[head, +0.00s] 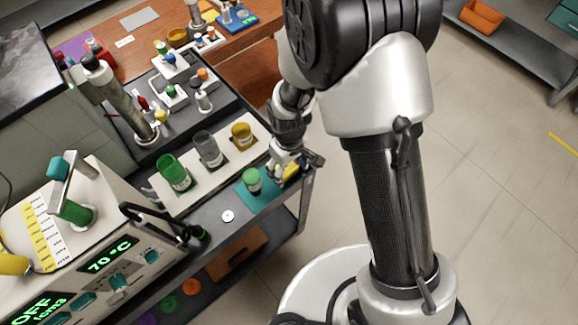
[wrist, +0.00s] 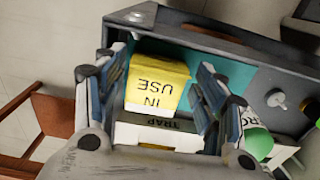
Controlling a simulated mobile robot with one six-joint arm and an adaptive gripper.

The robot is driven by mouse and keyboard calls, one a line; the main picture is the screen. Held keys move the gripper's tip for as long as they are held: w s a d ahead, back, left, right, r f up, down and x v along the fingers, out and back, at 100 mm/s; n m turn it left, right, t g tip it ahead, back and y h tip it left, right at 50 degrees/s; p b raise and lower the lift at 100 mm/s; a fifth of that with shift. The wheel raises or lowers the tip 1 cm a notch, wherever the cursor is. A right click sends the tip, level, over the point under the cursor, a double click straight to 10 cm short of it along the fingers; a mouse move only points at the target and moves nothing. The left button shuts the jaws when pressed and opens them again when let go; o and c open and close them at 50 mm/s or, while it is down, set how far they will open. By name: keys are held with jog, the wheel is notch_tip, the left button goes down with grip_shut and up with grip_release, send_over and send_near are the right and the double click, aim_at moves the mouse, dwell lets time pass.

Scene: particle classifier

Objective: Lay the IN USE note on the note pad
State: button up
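The IN USE note (wrist: 160,80) is yellow with a pale lower part and dark lettering, upside down in the wrist view. It lies over a teal pad (wrist: 147,48) there. In the head view, the yellow note (head: 292,172) shows just below my gripper (head: 290,162), at the right end of the teal pad (head: 257,203). In the wrist view, my gripper (wrist: 160,95) has its fingers apart, one on each side of the note. A gap shows at the right finger; contact at the left finger is unclear.
A white block marked TRAP (wrist: 158,133) shows below the note. A white disc (head: 228,216) lies on the grey bench.

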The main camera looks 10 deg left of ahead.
jog(key=shift+o, duration=0.4)
jog(key=shift+r, duration=0.1)
notch_tip(320, 180, up, 12)
jog(key=p, duration=0.4)
jog(key=shift+r, duration=0.1)
notch_tip(320, 180, up, 7)
jog(key=m, duration=0.2)
send_over(289, 172)
jog(key=d, duration=0.4)
jog(key=s+d+r+m+t, duration=0.3)
jog(key=s+d+r+m, duration=0.15)
jog(key=d+r, duration=0.7)
jog(key=s+d+r+m+t, duration=0.1)
jog(key=s+d+r+m, duration=0.2)
jog(key=s, duration=0.5)
jog(key=shift+s+d+r+t, duration=0.3)
jog(key=shift+s+d+r, duration=0.1)
jog(key=shift+d+r, duration=0.45)
jog(key=shift+f+m, duration=0.2)
jog(key=shift+m, duration=0.05)
